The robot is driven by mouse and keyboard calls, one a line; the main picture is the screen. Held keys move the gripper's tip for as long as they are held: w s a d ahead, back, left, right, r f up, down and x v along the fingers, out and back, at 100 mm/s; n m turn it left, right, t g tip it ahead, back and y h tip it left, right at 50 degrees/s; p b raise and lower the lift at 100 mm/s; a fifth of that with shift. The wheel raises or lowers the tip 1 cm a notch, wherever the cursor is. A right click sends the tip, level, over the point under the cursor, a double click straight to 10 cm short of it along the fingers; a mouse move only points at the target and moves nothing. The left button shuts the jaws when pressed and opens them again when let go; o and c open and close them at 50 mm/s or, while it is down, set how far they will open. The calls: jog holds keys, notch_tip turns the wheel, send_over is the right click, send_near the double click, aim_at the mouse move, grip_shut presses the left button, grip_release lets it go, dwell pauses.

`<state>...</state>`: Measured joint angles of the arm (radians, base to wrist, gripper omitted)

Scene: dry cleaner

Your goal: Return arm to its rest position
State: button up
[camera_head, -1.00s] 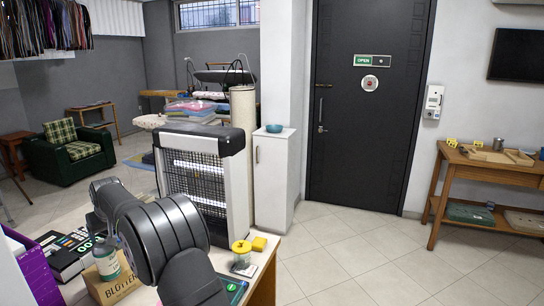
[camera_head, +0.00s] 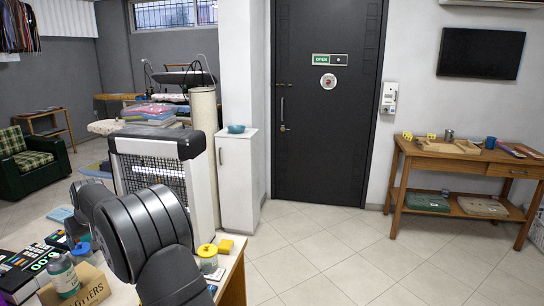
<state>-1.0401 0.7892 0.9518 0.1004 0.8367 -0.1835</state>
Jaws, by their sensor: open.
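My dark grey arm shows at the bottom left of the head view, over the near counter (camera_head: 232,272). Its upper links hide part of a wire-fronted heater-like unit (camera_head: 155,172). My gripper is not visible in this view, so neither its fingers nor anything between them can be seen.
On the counter, a yellow-lidded jar (camera_head: 207,259) and a yellow block (camera_head: 225,246) stand right of my arm. A bottle (camera_head: 63,276), a lettered box (camera_head: 82,288) and a card terminal (camera_head: 38,262) stand left. A wooden table (camera_head: 470,160) is at the right wall. The floor between is clear.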

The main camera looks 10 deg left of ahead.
jog(key=shift+s+a+f, duration=0.35)
jog(key=shift+a, duration=0.15)
jog(key=shift+s+a+f, duration=0.3)
jog(key=shift+a+f, duration=0.05)
jog(key=shift+a, duration=0.15)
jog(key=shift+w+d+r, duration=0.1)
jog(key=w+d+r, duration=0.4)
jog(key=d+r, duration=0.1)
jog(key=d, duration=0.1)
jog(key=s+a+f, duration=0.4)
jog(key=s+a, duration=0.2)
jog(key=a, duration=0.2)
jog(key=shift+s+a, duration=0.15)
